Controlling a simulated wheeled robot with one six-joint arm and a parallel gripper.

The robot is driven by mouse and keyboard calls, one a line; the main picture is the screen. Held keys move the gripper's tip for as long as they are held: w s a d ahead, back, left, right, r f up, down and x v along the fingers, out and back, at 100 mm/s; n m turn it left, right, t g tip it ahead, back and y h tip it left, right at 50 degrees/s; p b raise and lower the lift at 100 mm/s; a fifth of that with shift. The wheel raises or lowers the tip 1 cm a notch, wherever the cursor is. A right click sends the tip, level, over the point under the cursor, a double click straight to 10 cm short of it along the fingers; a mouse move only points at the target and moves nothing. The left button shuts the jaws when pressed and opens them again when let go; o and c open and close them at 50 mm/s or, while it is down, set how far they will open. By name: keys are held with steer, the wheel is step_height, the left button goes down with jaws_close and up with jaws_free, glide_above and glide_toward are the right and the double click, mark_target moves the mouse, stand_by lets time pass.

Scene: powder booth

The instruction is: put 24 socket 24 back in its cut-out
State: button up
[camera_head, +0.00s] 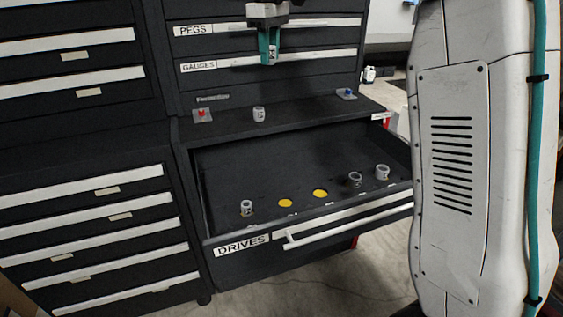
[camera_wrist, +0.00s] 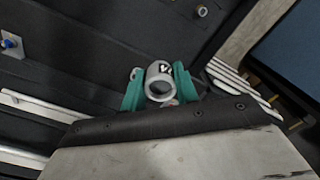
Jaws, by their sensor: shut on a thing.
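My gripper (camera_head: 270,45) hangs above the open drawer's cabinet, in front of the upper drawer fronts. Its teal fingers are shut on a grey ring-shaped socket (camera_wrist: 158,80) with a dark label, whose number I cannot read. The wrist view shows its open bore. The open drawer marked DRIVES (camera_head: 240,170) has two empty yellow cut-outs, a left one (camera_head: 285,203) and a right one (camera_head: 320,193). One socket (camera_head: 246,208) stands left of them, and a dark-topped socket (camera_head: 355,179) and a lighter socket (camera_head: 382,172) stand to their right. The held socket is well above and apart from the drawer.
On the ledge behind the drawer stand another grey socket (camera_head: 259,114), a red-knobbed piece (camera_head: 201,114) at left and a blue-knobbed piece (camera_head: 347,93) at right. Closed drawers (camera_head: 95,190) fill the left. The air above the open drawer looks clear.

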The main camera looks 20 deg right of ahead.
steer(key=shift+m, duration=0.3)
steer(key=shift+s+d+f, duration=0.1)
steer(key=shift+s+f, duration=1.65)
steer(key=shift+f, duration=4.05)
steer(key=shift+s+a+f, duration=0.1)
steer(key=shift+s+f, duration=1.7)
steer(key=shift+f, duration=4)
steer(key=shift+s+d+f, duration=0.1)
steer(key=shift+s+f, duration=1.65)
steer(key=shift+f, duration=4.05)
steer(key=shift+f, duration=0.35)
steer(key=shift+f, duration=0.4)
steer(key=shift+f, duration=0.3)
